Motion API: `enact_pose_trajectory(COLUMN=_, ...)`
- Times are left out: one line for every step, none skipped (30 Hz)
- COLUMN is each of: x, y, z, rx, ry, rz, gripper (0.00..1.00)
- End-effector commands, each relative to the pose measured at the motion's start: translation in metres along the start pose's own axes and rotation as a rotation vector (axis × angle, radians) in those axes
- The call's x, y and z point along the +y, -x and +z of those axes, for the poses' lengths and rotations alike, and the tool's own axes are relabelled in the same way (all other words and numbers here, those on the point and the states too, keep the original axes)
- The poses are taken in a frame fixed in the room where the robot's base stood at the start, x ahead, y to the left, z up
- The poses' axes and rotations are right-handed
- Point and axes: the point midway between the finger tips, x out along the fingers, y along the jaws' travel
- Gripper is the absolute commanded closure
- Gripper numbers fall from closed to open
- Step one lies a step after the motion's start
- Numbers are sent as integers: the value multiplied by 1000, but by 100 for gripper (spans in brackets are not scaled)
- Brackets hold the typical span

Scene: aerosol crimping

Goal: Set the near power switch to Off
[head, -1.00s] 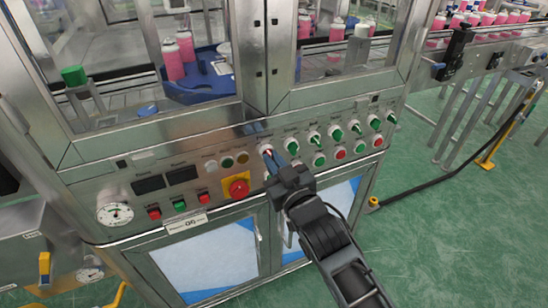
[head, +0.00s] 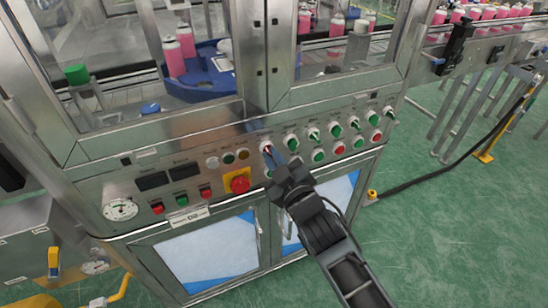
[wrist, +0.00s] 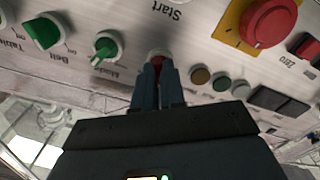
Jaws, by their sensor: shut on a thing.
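The power switch is a rotary knob with a red handle on a pale round base (wrist: 157,54), set in the steel control panel (head: 130,190). My gripper (head: 270,154) reaches the panel from the lower right in the head view. In the wrist view my gripper (wrist: 158,74) has its two fingers on either side of the red handle, shut on it. The fingers hide most of the handle, so its exact angle cannot be told. In the head view a bit of the switch (head: 266,147) shows beside the fingertips.
Right of the switch is a row of green knobs (head: 313,134) above red and green buttons. Left of it is a red emergency stop (head: 238,181) on a yellow plate. Pink cans (head: 175,58) stand behind the glass.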

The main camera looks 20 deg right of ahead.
Motion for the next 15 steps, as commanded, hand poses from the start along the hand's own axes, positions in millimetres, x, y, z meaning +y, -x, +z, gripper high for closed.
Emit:
enact_pose_trajectory(x=0, y=0, z=0, rx=0, ry=3, rz=0, gripper=100)
enact_pose_trajectory(x=0, y=0, z=0, rx=0, ry=3, rz=0, gripper=100)
enact_pose_trajectory(x=0, y=0, z=0, rx=0, ry=3, rz=0, gripper=100)
enact_pose_trajectory(x=0, y=0, z=0, rx=0, ry=3, rz=0, gripper=100)
enact_pose_trajectory(x=0, y=0, z=0, rx=0, ry=3, rz=0, gripper=100)
enact_pose_trajectory(x=0, y=0, z=0, rx=0, ry=3, rz=0, gripper=88)
enact_pose_trajectory(x=0, y=0, z=0, rx=0, ry=2, rz=0, gripper=85)
enact_pose_trajectory(x=0, y=0, z=0, rx=0, ry=2, rz=0, gripper=83)
enact_pose_trajectory(x=0, y=0, z=0, rx=0, ry=2, rz=0, gripper=79)
enact_pose_trajectory(x=0, y=0, z=0, rx=0, ry=2, rz=0, gripper=76)
enact_pose_trajectory(x=0, y=0, z=0, rx=0, ry=1, rz=0, gripper=73)
enact_pose_trajectory(x=0, y=0, z=0, rx=0, ry=1, rz=0, gripper=69)
enact_pose_trajectory(x=0, y=0, z=0, rx=0, ry=1, rz=0, gripper=66)
enact_pose_trajectory(x=0, y=0, z=0, rx=0, ry=1, rz=0, gripper=65)
enact_pose_trajectory(x=0, y=0, z=0, rx=0, ry=1, rz=0, gripper=65)
